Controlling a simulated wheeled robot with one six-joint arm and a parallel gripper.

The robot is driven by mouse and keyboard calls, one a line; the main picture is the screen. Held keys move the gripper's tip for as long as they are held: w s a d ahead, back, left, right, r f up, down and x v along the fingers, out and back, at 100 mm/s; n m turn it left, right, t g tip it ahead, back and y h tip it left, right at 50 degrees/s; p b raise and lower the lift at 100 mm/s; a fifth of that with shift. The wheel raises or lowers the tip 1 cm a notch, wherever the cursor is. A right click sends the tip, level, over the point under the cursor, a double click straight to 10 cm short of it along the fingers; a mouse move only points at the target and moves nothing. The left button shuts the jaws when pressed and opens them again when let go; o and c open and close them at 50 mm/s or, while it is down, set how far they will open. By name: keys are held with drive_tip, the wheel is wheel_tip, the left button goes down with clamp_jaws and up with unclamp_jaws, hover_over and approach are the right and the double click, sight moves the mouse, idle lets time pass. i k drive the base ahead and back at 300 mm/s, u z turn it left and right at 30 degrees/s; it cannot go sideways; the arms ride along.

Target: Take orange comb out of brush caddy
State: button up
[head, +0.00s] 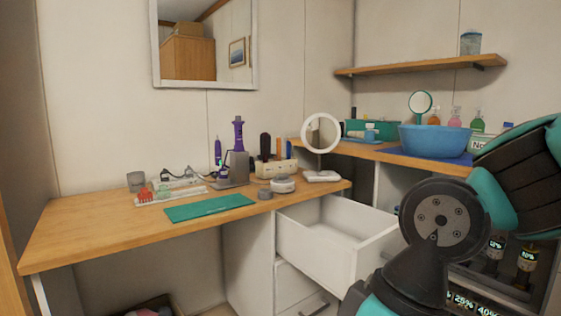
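The brush caddy (276,170) is a low cream holder on the wooden counter, near the middle of the head view. The orange comb (279,149) stands upright in it, with its lower end hidden by the caddy. A dark brush (265,146) stands to the comb's left and a blue one (289,148) to its right. My arm shows at the right of the view, well apart from the caddy. My gripper itself is not in view.
An open white drawer (335,235) juts out below the counter's right end. A round white ring mirror (321,133) stands right of the caddy. A grey holder with a purple tool (238,135) stands left. A teal mat (208,208) lies in front.

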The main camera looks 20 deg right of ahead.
sight(278, 138)
drive_tip(key=u, duration=0.5)
drive_tip(key=i, duration=0.5)
drive_tip(key=u, duration=0.5)
drive_tip(key=i, duration=0.7)
drive_tip(key=z, duration=0.1)
